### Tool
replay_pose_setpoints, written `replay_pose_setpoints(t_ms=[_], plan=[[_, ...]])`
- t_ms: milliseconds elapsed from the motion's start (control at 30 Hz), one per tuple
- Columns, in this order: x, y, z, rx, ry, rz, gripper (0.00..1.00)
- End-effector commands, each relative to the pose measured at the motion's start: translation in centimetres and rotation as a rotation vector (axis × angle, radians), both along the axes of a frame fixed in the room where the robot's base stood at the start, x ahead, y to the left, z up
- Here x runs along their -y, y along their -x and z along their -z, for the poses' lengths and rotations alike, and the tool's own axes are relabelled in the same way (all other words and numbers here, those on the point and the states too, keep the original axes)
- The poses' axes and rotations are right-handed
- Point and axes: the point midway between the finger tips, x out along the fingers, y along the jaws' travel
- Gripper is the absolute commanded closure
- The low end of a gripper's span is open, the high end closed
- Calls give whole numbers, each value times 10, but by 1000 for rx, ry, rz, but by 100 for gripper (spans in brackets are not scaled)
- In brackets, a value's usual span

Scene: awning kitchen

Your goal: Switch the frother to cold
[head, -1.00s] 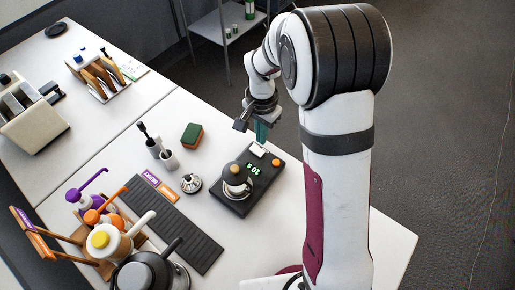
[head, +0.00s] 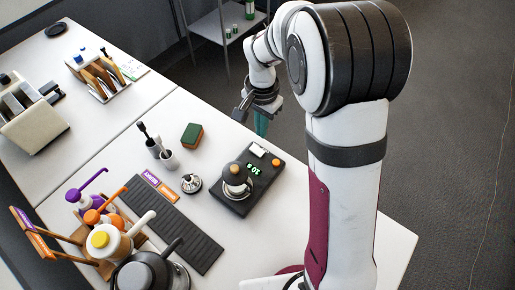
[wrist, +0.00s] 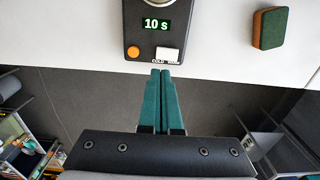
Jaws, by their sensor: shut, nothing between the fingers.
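The frother (head: 262,178) is a black box with a round metal cup and a brown-orange knob on top, standing near the table's edge. Its green display (wrist: 157,25) reads 10 s. An orange button (wrist: 133,52) and a white rocker switch (wrist: 168,54) sit at its end, with small lettering by the switch; COLD is legible at the left. I cannot tell for sure which way the switch is tipped. My gripper (wrist: 160,72) has its teal fingers together, empty, just short of the switch end in the wrist view. In the head view my gripper (head: 262,125) is apart from the frother.
A green and brown sponge (head: 192,135) lies left of the frother. Brush cups (head: 168,158), a small metal tool (head: 191,183), a dark ribbed mat (head: 175,230) and syrup pumps (head: 100,225) stand further left. The table edge runs by the frother's switch end, with open floor beyond.

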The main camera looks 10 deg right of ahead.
Motion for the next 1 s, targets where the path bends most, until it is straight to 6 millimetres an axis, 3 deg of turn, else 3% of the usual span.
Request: replay_pose_setpoints(t_ms=[1000], plan=[[0,0,-31,1,0,-1,100]])
